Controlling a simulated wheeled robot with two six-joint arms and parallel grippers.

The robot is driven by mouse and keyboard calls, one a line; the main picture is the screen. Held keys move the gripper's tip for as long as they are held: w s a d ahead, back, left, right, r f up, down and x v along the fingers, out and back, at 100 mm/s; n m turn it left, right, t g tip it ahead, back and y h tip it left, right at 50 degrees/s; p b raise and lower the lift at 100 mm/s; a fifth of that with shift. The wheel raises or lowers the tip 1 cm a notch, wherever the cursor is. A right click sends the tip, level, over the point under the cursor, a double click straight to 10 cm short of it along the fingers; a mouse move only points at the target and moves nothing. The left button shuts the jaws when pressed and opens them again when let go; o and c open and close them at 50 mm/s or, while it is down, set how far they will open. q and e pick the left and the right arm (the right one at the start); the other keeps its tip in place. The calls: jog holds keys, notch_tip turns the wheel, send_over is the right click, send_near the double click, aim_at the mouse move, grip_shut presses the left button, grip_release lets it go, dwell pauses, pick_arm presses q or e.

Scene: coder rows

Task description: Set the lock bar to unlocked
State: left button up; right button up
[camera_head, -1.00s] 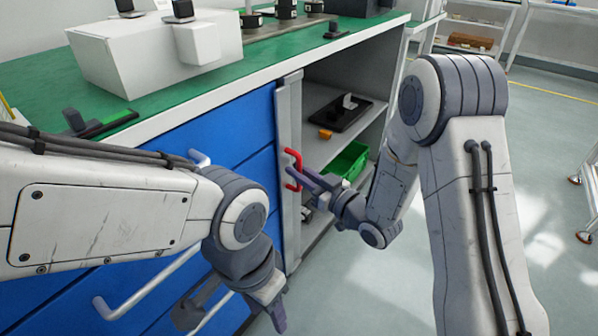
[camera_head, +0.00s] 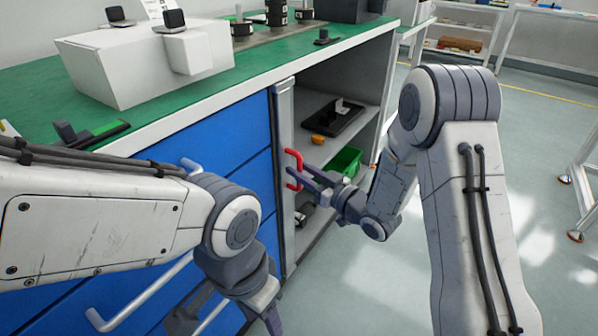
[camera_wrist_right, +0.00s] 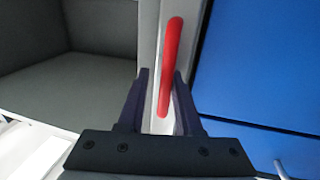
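The lock bar is a tall pale grey upright strip (camera_head: 284,115) between the blue drawers and the open shelves. A red handle (camera_head: 292,160) stands out from it, and in the right wrist view this handle (camera_wrist_right: 171,62) runs nearly upright. My right gripper (camera_head: 304,173) is open, close in front of the handle. In the right wrist view its two fingers (camera_wrist_right: 160,80) are apart, on either side of the handle's lower part, with gaps showing. My left gripper (camera_head: 270,310) hangs low before the drawers; its finger spacing is unclear.
Blue drawers (camera_head: 215,137) with pale bar handles fill the cabinet's left side. The open shelves hold a black tray-like item (camera_head: 333,120), an orange block (camera_head: 317,139) and a green bin (camera_head: 345,161). A white box-shaped device (camera_head: 120,73) stands on the green worktop.

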jog(key=shift+s, duration=0.1)
dwell(0.3)
jog(key=p+v, duration=0.2)
jog(key=v, duration=0.8)
jog(key=shift+d, duration=0.15)
jog(key=shift+s, duration=0.1)
jog(key=s+a+r+m+g+h+p, duration=0.15)
jog(key=s+g+h, duration=0.45)
jog(key=s, duration=0.8)
jog(key=s+a+r+g+h+p, duration=0.1)
jog(key=s+a+r+g+h, duration=0.35)
jog(key=s, duration=0.85)
notch_tip(320, 180, up, 36)
jog(key=d+g+p, duration=0.1)
jog(key=g+p, duration=0.2)
jog(key=p, duration=3.4)
jog(key=shift+d+p, duration=0.2)
jog(key=shift+p, duration=0.15)
